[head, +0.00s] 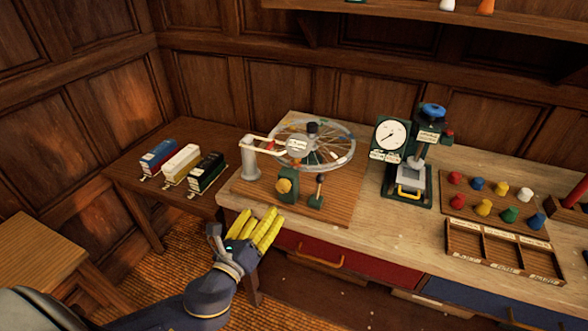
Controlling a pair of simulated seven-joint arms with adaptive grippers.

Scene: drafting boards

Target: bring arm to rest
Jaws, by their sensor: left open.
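My left gripper (261,225) has yellow fingers and is open and empty. Its dark blue arm comes in from the lower left. The fingers are spread at the front left corner of the pale wooden workbench (375,233), in front of the wooden board (327,209) with the spoked wheel. In this view the fingertips overlap the bench's front edge; I cannot tell whether they touch it. My right gripper is not in view.
The spoked wheel (336,147), a lever (319,188) and a dial gauge press (427,139) stand on the bench. Colored pegs (483,207) and a divided tray (503,252) are at right. A side table (137,190) holds three labelled boxes (181,165). A red drawer (325,258) is below.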

